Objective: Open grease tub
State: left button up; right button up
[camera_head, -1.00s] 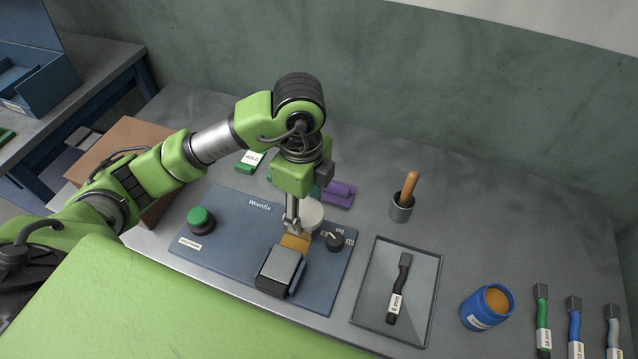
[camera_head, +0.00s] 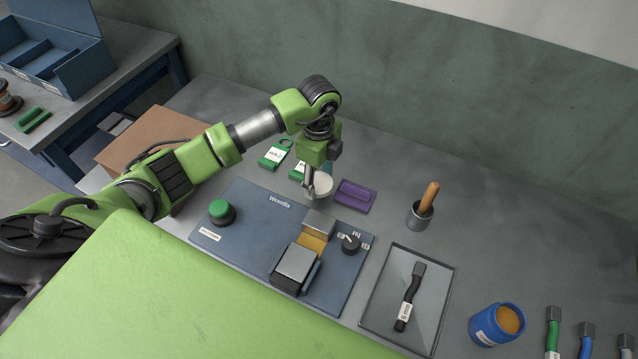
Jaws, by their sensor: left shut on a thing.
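The blue tub (camera_head: 484,330) stands upright on the bench at the lower right. Its top is open and amber-brown grease (camera_head: 508,319) shows inside; a white label is on its side. My left gripper (camera_head: 309,190) is far to the left of the tub, near the back edge of the blue panel. It is shut on a pale, round, lid-like thing (camera_head: 323,187). I cannot tell for sure whether this thing is held clear of the surface below. My right gripper is not in view.
The blue panel (camera_head: 240,240) carries a green button (camera_head: 221,212), a clamp block (camera_head: 296,267) and a dial (camera_head: 350,244). A purple pouch (camera_head: 355,195), a cup (camera_head: 419,216) with a wooden-handled tool and a tray (camera_head: 377,304) stand nearby. The bench's back right is clear.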

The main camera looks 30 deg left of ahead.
aim_at(319, 180)
pick_arm(q)
jog(key=shift+w+a+f, duration=0.15)
jog(key=shift+w+f, duration=0.2)
jog(key=shift+f, duration=0.1)
notch_tip(319, 180, down, 3)
jog(key=shift+f, duration=0.2)
jog(key=o, duration=1)
jog(key=shift+c, duration=0.2)
jog(key=shift+r, duration=0.1)
